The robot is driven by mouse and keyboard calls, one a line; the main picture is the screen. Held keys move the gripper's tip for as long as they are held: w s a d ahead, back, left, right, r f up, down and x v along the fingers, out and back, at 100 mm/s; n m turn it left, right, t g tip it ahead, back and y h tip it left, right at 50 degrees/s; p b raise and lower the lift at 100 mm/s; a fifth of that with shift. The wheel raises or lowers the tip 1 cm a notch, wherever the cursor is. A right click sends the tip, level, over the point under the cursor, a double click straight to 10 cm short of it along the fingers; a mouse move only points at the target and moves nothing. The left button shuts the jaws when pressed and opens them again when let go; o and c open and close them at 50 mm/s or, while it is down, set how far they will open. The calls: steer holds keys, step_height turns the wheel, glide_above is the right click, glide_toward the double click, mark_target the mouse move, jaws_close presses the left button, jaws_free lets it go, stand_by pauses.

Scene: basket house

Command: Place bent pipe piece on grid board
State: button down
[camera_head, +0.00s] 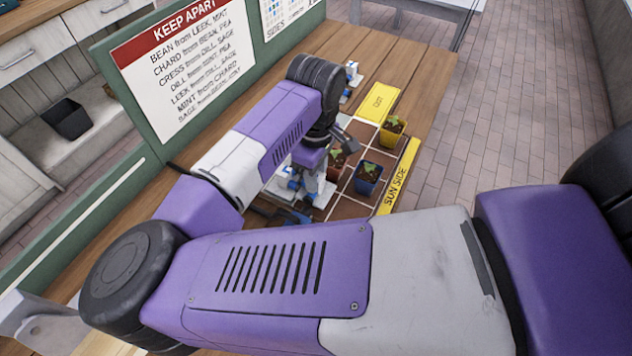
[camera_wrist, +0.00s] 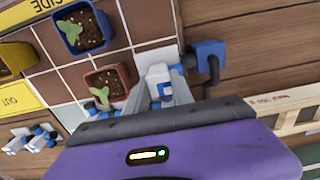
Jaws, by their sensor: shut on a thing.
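The grid board (camera_wrist: 65,85) has brown square cells with pale lines and shows left of my gripper in the wrist view; in the head view its cells (camera_head: 350,205) are partly hidden behind my arm. My gripper (camera_wrist: 162,88) points down at the board's edge and is shut on a white and blue pipe piece (camera_wrist: 158,74). The piece sits over or on a pale tile; I cannot tell whether it touches. A blue pipe elbow (camera_wrist: 208,50) is just right of it. In the head view my gripper (camera_head: 312,188) is small and partly hidden.
A blue pot (camera_head: 367,178), a yellow pot (camera_head: 391,131) and a reddish pot (camera_wrist: 108,86) with seedlings stand on the board close by. More white and blue pipe pieces (camera_wrist: 30,138) lie at lower left in the wrist view. A green-framed sign (camera_head: 185,60) stands behind my arm.

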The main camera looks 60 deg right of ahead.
steer(key=shift+f, duration=1.65)
steer(key=shift+f, duration=0.15)
steer(key=c, duration=1.1)
jaws_free()
